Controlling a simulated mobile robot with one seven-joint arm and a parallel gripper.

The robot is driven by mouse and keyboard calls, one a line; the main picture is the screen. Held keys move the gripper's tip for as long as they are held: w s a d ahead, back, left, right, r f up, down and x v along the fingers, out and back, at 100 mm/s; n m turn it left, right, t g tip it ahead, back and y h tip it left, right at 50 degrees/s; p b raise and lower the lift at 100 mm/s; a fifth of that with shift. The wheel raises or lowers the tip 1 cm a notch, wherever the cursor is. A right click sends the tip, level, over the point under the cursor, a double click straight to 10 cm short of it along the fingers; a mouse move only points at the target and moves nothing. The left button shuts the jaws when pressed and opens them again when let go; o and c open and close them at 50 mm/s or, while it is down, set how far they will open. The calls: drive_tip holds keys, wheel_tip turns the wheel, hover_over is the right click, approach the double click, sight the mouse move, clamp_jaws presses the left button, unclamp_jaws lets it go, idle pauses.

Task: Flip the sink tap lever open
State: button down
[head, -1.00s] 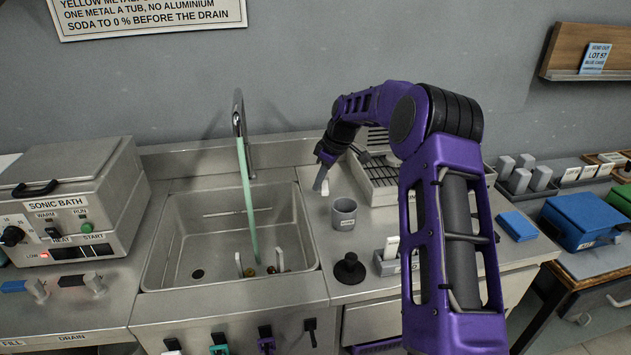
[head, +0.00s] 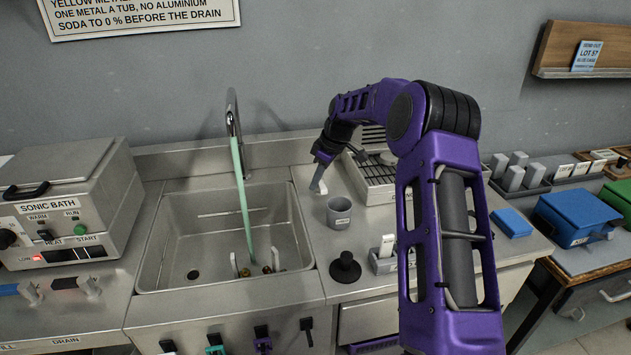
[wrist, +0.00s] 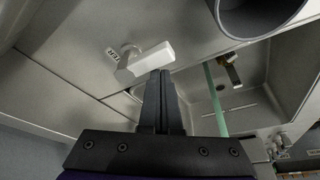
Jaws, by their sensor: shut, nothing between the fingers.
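A short white lever (wrist: 145,62) sits on the steel counter right of the sink, beside a small label partly reading "TER". In the head view the white lever (head: 323,187) shows just beside my fingertips. My gripper (head: 316,182) points down at the counter there. In the wrist view my gripper (wrist: 160,76) has its two dark fingers together, with nothing between them. The tips overlap the lever's lower right end; I cannot tell whether they touch. The curved metal tap spout (head: 233,118) stands behind the sink (head: 185,225). A pale green strip (head: 243,195) runs from it into the basin.
A grey cup (head: 339,213) stands close to my gripper on the counter. A black knobbed object (head: 345,266) is nearer the front. A wire rack (head: 375,178) lies to the right. The sonic bath (head: 70,205) is left of the sink.

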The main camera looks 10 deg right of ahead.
drive_tip(key=shift+s+a, duration=0.1)
drive_tip(key=shift+a, duration=0.15)
drive_tip(key=a, duration=0.3)
drive_tip(key=shift+a+f+b, duration=0.1)
drive_tip(key=shift+a+b, duration=0.1)
drive_tip(key=shift+b, duration=0.1)
drive_tip(key=w+v, duration=0.2)
drive_tip(key=v, duration=0.8)
drive_tip(key=shift+d+p, duration=0.35)
drive_tip(key=shift+p, duration=0.05)
